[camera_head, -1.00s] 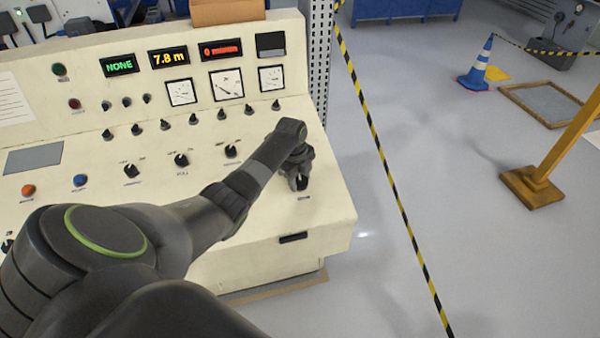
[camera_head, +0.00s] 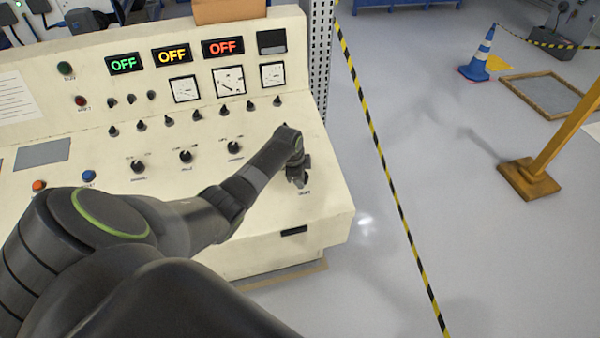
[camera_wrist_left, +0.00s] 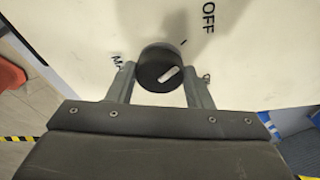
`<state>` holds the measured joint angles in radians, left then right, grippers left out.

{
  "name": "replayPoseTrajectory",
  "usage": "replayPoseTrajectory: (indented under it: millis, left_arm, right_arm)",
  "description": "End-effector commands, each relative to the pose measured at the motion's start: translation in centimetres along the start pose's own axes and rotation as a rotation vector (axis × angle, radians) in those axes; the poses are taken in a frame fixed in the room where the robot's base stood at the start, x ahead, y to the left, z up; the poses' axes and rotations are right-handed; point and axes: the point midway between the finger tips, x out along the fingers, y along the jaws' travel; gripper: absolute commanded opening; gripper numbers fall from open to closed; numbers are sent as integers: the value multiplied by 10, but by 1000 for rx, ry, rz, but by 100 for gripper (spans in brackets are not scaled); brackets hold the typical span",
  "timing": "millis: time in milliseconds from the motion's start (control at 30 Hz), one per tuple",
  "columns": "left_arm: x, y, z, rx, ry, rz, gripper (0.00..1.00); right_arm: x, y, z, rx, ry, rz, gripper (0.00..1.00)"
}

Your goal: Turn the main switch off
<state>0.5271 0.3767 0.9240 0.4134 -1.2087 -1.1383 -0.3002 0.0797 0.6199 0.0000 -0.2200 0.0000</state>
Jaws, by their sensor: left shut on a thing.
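The main switch is a round black knob (camera_wrist_left: 155,58) with a white mark on its face, on the cream control panel (camera_head: 330,190). The word OFF and a short tick line are printed beyond the knob in the left wrist view. Part of another label shows left of it, partly hidden by a finger. My left gripper (camera_wrist_left: 160,88) is shut on the knob, one finger on each side. In the head view my left gripper (camera_head: 298,172) is at the panel's right end and hides most of the knob. My right gripper is not in view.
Three displays, green (camera_head: 123,64), amber (camera_head: 172,55) and red (camera_head: 222,47), all read OFF. Several small black knobs and dial gauges (camera_head: 229,80) line the panel. A black-yellow floor tape (camera_head: 385,180) and open floor lie to the right, with a blue cone (camera_head: 480,58).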

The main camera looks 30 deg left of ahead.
Motion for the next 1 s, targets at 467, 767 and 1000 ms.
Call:
replayPoseTrajectory:
  millis: [467,767,1000]
  left_arm:
    - [-1,-2,0,-21,-2,-9,23]
    - [0,-1,0,-20,-1,-7,68]
    - [-1,0,0,-19,0,-6,68]
  right_arm:
    - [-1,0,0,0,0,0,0]
    - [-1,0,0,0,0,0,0]
    - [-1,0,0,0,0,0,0]
